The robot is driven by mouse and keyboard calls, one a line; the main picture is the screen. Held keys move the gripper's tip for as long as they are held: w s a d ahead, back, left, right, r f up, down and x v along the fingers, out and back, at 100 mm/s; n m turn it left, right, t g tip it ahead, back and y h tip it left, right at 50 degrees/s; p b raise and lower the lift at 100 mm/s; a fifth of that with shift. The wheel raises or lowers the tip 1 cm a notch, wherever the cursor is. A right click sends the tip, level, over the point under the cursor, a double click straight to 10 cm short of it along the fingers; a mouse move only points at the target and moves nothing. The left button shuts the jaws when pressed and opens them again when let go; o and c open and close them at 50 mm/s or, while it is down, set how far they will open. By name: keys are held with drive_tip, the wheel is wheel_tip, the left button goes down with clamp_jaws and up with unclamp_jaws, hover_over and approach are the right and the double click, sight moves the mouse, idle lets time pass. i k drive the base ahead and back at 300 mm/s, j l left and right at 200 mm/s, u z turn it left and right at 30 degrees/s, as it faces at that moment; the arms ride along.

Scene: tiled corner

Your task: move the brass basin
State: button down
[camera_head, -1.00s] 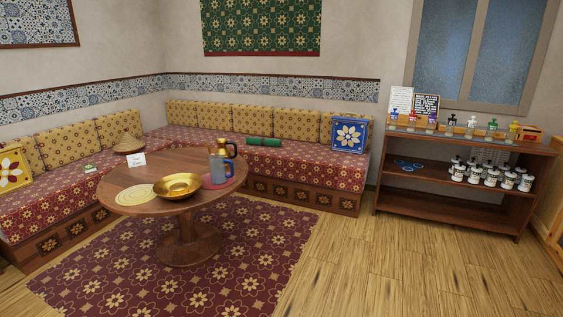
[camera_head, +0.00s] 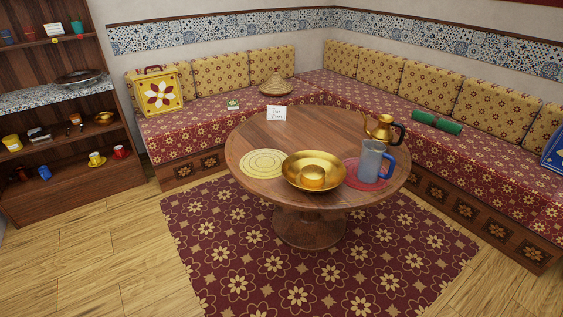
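The brass basin (camera_head: 297,177) sits on the round wooden table (camera_head: 249,142), near its front edge. It is a wide, shiny, gold-coloured bowl with a smaller raised gold piece in its middle. It stands between a round yellow mat (camera_head: 262,163) on its left and a grey jug with a blue handle (camera_head: 370,161) on its right. The basin seems to overlap the yellow mat's edge from this angle. My gripper is not in view.
The jug is on a red mat (camera_head: 354,181); a brass pot (camera_head: 382,129) stands behind it. A white card (camera_head: 276,114) stands at the table's back. Cushioned benches (camera_head: 190,126) wrap the corner. A wooden shelf (camera_head: 60,181) is at left. Floor in front is clear.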

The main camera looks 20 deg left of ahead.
sight(314, 171)
drive_tip(key=i+j+u, duration=0.15)
drive_tip(key=i+u, duration=0.7)
drive_tip(key=i, duration=0.15)
drive_tip(key=i+l+u, duration=0.15)
drive_tip(key=i+u, duration=0.25)
drive_tip(key=i+j+z, duration=0.1)
drive_tip(key=i, duration=0.6)
drive_tip(key=i+j, duration=0.1)
drive_tip(key=i, duration=0.55)
drive_tip(key=z, duration=0.05)
